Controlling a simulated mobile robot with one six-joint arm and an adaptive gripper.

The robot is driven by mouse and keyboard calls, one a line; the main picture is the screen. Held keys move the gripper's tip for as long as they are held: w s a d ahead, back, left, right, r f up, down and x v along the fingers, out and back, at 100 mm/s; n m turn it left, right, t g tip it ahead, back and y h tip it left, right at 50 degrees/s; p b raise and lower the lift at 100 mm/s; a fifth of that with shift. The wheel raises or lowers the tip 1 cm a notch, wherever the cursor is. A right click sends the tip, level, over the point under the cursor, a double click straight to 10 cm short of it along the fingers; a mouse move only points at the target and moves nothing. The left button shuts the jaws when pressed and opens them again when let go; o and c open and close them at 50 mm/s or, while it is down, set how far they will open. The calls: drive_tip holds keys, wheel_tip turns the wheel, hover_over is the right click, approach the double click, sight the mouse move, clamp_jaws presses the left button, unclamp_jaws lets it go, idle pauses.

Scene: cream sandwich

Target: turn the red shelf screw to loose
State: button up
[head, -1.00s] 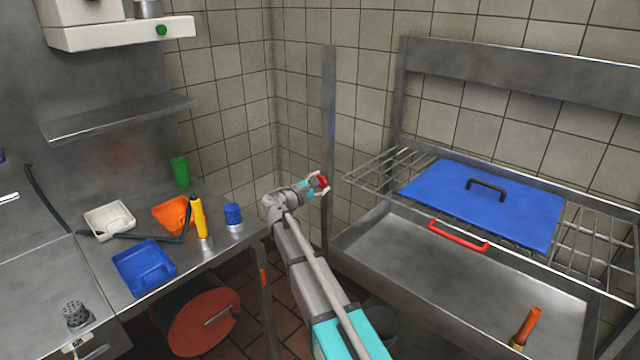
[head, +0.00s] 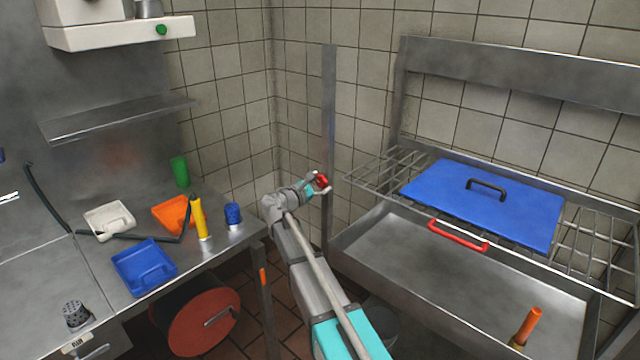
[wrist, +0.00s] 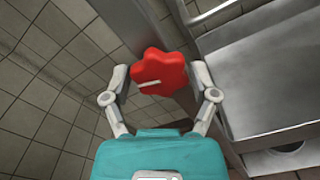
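The red shelf screw (wrist: 160,73) is a lobed knob on the upright metal post, with a white mark on its face pointing left in the wrist view. It also shows small in the head view (head: 321,181), partly hidden by my gripper. My gripper (wrist: 160,85) has one finger on each side of the knob, and the fingertips appear to touch its edges. In the head view my gripper (head: 320,186) is at the post, left of the wire shelf.
Tiled wall stands behind.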

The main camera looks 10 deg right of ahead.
drive_tip(key=shift+o, duration=0.8)
drive_tip(key=shift+s, duration=0.1)
drive_tip(key=v, duration=1.2)
drive_tip(key=shift+d, duration=0.1)
